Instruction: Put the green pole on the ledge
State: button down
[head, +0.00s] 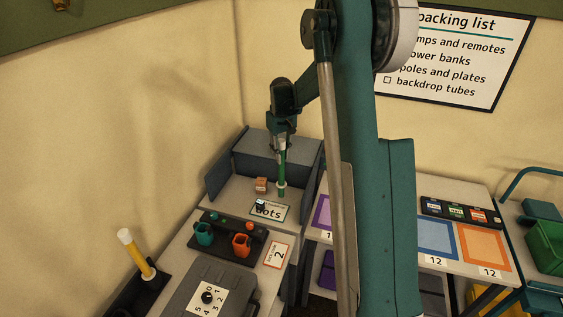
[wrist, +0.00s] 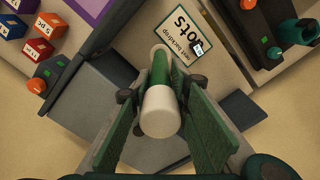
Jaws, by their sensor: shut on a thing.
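The green pole (head: 282,172) has white ends and stands upright in the head view; it also shows end-on in the wrist view (wrist: 160,75). My gripper (head: 282,143) is shut on its upper part, with a finger on each side of it in the wrist view (wrist: 158,120). The pole is over the grey ledge (head: 232,190), between low side walls and behind the "dots" card (head: 268,212). I cannot tell whether its lower end touches the surface.
A small orange-brown block (head: 261,185) is left of the pole. A small dark cube (head: 260,204) sits at the card. A raised grey step (head: 280,146) is behind. A black holder with teal and orange cups (head: 241,243) stands in front. A yellow pole (head: 137,254) stands left.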

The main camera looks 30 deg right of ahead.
aim_at(281, 140)
jog(key=shift+f, duration=1.95)
jog(key=c, duration=2.2)
grip_release()
jog(key=shift+o, duration=0.2)
jog(key=shift+r, duration=0.2)
notch_tip(281, 140, up, 12)
